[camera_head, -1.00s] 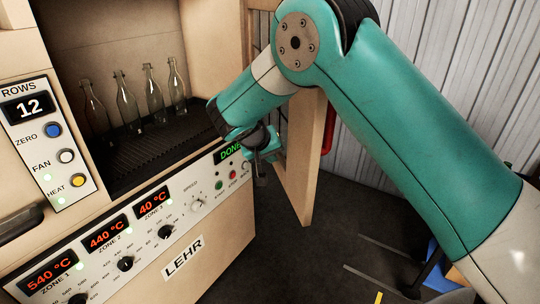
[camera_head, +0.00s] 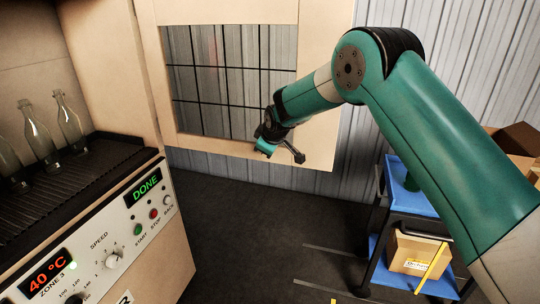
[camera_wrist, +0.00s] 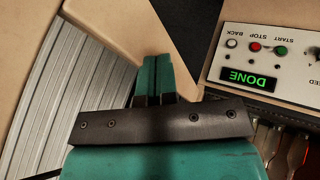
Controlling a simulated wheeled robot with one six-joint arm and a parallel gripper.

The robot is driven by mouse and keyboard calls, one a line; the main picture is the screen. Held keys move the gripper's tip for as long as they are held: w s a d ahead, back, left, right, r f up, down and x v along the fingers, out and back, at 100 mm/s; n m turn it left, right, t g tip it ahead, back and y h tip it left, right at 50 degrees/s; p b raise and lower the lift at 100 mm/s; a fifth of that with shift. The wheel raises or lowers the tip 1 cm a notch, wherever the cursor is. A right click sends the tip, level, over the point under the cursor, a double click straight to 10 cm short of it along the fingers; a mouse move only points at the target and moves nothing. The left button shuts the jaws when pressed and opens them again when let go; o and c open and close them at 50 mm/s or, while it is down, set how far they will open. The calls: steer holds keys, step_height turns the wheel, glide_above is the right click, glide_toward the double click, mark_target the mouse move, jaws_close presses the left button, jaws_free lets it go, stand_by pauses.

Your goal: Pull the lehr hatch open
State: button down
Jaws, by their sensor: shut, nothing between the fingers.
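The lehr hatch (camera_head: 316,70), a beige frame around a barred window, stands swung wide from the lehr opening, its face towards me. In the wrist view a beige panel, apparently the hatch (camera_wrist: 125,22), lies beyond the fingers. My gripper (camera_head: 265,147) is at the hatch's lower frame, below the window. Its teal fingers are together and empty in the wrist view (camera_wrist: 152,66). I cannot tell whether they touch the hatch. No handle shows clearly. The lehr (camera_head: 160,262) is at left, its chamber open.
Several clear bottles (camera_head: 70,125) stand on the dark lehr belt (camera_head: 105,158). The control panel (camera_head: 130,225) reads DONE. A blue-shelved cart (camera_head: 412,200) with a cardboard box (camera_head: 415,252) stands at right. The dark floor (camera_head: 260,235) between is clear.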

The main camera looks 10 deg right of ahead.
steer(key=shift+w+d+n, duration=0.3)
steer(key=shift+w+d, duration=0.35)
steer(key=shift+w, duration=0.2)
steer(key=s+a+r+m+g+y+b, duration=0.1)
steer(key=s+r, duration=0.3)
steer(key=s, duration=0.5)
steer(key=s+a+r+g+b, duration=0.1)
steer(key=s+r, duration=0.3)
steer(key=s, duration=0.5)
steer(key=s+a+r+m+g+y+b, duration=0.1)
steer(key=s+r, duration=0.3)
steer(key=s, duration=0.5)
steer(key=s+f+m+g+y, duration=0.1)
steer(key=s+g, duration=0.3)
steer(key=s, duration=2)
steer(key=shift+s+a+m, duration=0.2)
steer(key=shift+a+m, duration=0.05)
steer(key=shift+m, duration=0.15)
